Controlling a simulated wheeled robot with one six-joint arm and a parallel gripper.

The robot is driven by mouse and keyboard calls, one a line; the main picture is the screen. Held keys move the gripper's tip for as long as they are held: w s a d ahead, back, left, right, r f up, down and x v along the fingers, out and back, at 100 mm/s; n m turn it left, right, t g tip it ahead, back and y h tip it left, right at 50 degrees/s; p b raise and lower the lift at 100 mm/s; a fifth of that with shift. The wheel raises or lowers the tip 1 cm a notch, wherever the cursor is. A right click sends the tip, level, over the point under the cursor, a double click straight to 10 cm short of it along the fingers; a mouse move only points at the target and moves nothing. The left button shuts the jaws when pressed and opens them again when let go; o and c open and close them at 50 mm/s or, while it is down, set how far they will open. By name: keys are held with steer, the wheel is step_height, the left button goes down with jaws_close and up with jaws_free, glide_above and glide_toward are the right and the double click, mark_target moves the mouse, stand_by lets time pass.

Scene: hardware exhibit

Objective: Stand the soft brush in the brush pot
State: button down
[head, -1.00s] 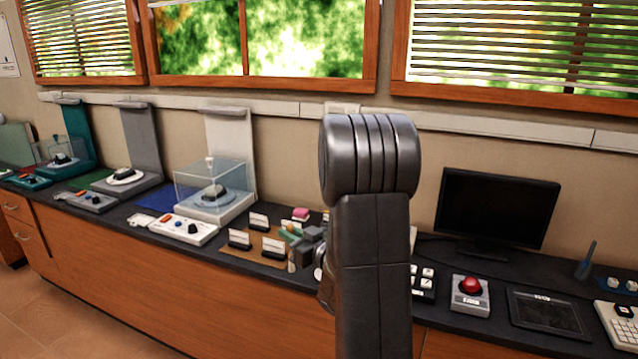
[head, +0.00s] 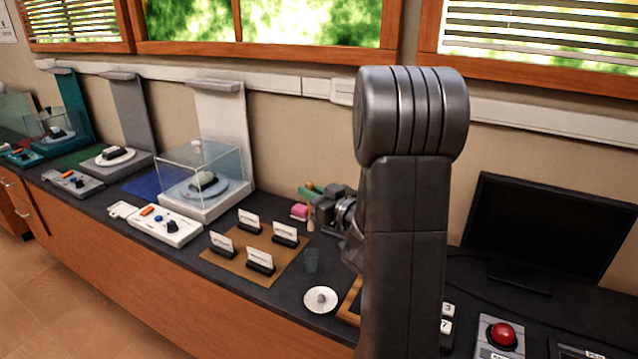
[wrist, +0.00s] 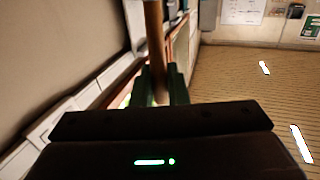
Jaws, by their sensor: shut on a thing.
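My gripper (head: 312,200) has green fingers and is shut on the soft brush (head: 311,220). The brush is roughly upright, pale bristle end down, clear of the counter in the head view. Its wooden handle (wrist: 155,40) rises between the green fingers in the wrist view; the bristles are hidden there. A small translucent dark cup (head: 311,260), which looks like the brush pot, stands on the counter right of the brown mat. The brush appears above and behind it in the picture; their distance in depth is unclear.
A brown mat (head: 236,262) with several card holders lies left of the cup. A white disc with a knob (head: 321,299) is in front. A clear display case (head: 201,180) stands left; a monitor (head: 548,228) stands right.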

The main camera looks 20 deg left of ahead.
steer(key=shift+s+f+b, duration=0.15)
steer(key=shift+f+b, duration=0.15)
steer(key=shift+f, duration=0.1)
steer(key=b, duration=0.3)
glide_above(311, 230)
steer(key=shift+w+a+f, duration=0.1)
steer(key=shift+w+f, duration=0.05)
steer(key=shift+f, duration=1.15)
steer(key=shift+w+f, duration=0.15)
steer(key=shift+f, duration=1.15)
step_height(311, 230, down, 5)
steer(key=b, duration=0.5)
steer(key=shift+f, duration=0.15)
steer(key=c, duration=1.3)
jaws_free()
steer(key=shift+c, duration=0.2)
steer(key=b+v, duration=0.1)
steer(key=v, duration=1.3)
steer(key=shift+w+a, duration=0.1)
steer(key=shift+a, duration=0.1)
